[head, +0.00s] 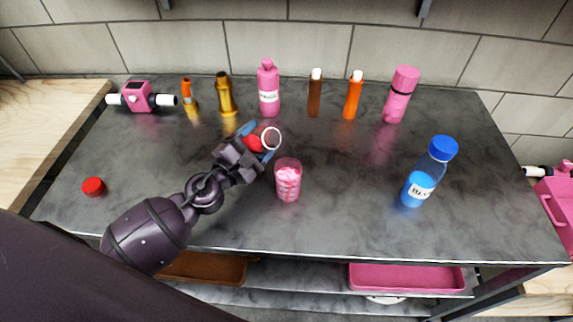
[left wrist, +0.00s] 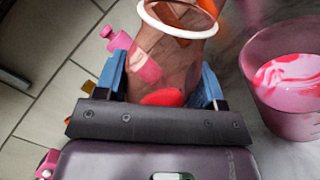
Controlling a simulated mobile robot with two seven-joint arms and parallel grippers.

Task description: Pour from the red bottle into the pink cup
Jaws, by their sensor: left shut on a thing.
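My left gripper (head: 261,136) is shut on the red bottle (head: 271,138), a clear open bottle with a white rim and some red inside. In the left wrist view the bottle (left wrist: 170,62) sits between the blue fingers, its white-rimmed mouth at the top; a red patch shows low in it. In the head view the bottle looks tilted. The pink cup (head: 288,184) stands upright on the counter just right of and nearer than the bottle. The cup (left wrist: 290,105) holds a swirled pink and red fill. My right gripper is not in view.
A red cap (head: 93,187) lies at the counter's left. A blue bottle (head: 424,180) stands at right. Several bottles, including a pink one (head: 269,98), line the back, with a pink device (head: 137,97) at back left. The counter between cup and blue bottle is clear.

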